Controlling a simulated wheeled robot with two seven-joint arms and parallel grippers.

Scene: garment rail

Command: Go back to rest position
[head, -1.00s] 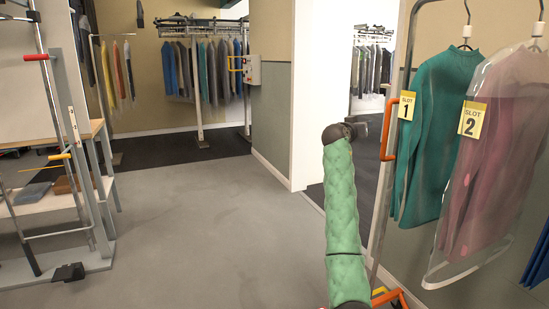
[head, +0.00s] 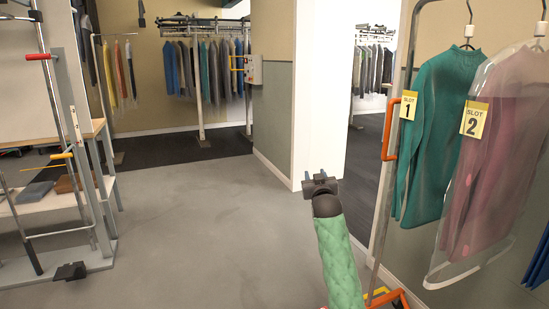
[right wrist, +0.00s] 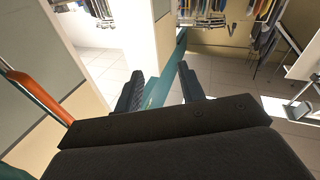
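My right gripper (head: 321,178) is raised in front of me on its green-sleeved arm, left of the garment rail, with no garment in it. In the right wrist view its two dark fingers (right wrist: 160,90) stand apart with open space between them. My left gripper is in neither view. A teal sweater (head: 437,130) hangs by the yellow slot 1 tag (head: 408,105). A pink garment in a clear cover (head: 492,180) hangs by the slot 2 tag (head: 474,120). Both are clear of the gripper.
The rail's upright with an orange handle (head: 390,128) stands right of my right arm. A white wall end (head: 318,90) is beyond the gripper. A metal frame and bench (head: 90,129) stand at left. The grey floor (head: 190,220) between is clear. Clothes racks (head: 205,65) stand at the back.

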